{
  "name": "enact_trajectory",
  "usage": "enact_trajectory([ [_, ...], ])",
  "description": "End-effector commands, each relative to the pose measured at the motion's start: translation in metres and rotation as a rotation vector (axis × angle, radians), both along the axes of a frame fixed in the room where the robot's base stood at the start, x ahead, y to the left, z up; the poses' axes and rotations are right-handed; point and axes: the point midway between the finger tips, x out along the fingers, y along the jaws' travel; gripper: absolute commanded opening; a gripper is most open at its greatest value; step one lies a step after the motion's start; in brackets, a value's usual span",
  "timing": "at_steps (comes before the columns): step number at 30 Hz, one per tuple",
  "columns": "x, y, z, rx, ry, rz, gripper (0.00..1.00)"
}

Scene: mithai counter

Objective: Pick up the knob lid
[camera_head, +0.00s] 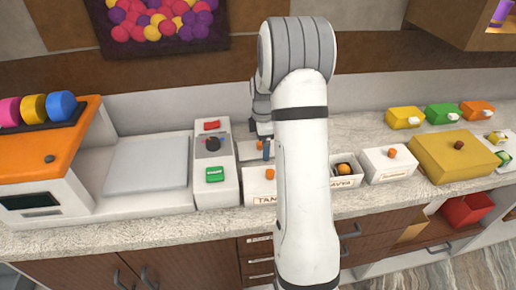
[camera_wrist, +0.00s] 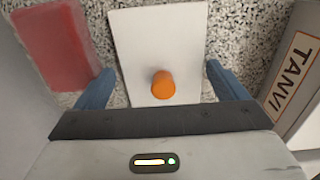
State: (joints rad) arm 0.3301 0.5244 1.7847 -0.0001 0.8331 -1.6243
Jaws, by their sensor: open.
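The knob lid (camera_wrist: 150,35) is a flat white plate with an orange knob (camera_wrist: 163,84), seen in the wrist view with the speckled counter around it. My gripper (camera_wrist: 160,72) is open, with its two blue fingers on either side of the lid, apart from its edges. The knob lies between the fingers, nearer the palm. In the head view, my arm hides most of the gripper, and one blue finger shows just left of the arm. I cannot tell the exact height of the fingertips above the counter.
A white box labelled TANVI (camera_wrist: 293,75) stands close on the right in the wrist view, and a red block (camera_wrist: 55,45) on the left. In the head view, a control panel (camera_head: 226,178), a knobbed white box (camera_head: 387,168) and a yellow box (camera_head: 440,160) stand along the counter.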

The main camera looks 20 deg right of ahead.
Motion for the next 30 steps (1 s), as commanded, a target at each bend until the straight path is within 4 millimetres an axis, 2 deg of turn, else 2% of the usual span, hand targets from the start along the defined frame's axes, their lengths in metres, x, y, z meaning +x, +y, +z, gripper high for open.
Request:
enact_trajectory([
  [9, -0.0001, -0.0003, -0.0060, 0.000, -0.001, -0.001, 0.92],
  [21, -0.0003, -0.0006, -0.0056, 0.000, -0.001, -0.002, 0.59],
  [30, 0.0000, -0.0010, -0.0002, -0.001, -0.002, -0.002, 0.59],
])
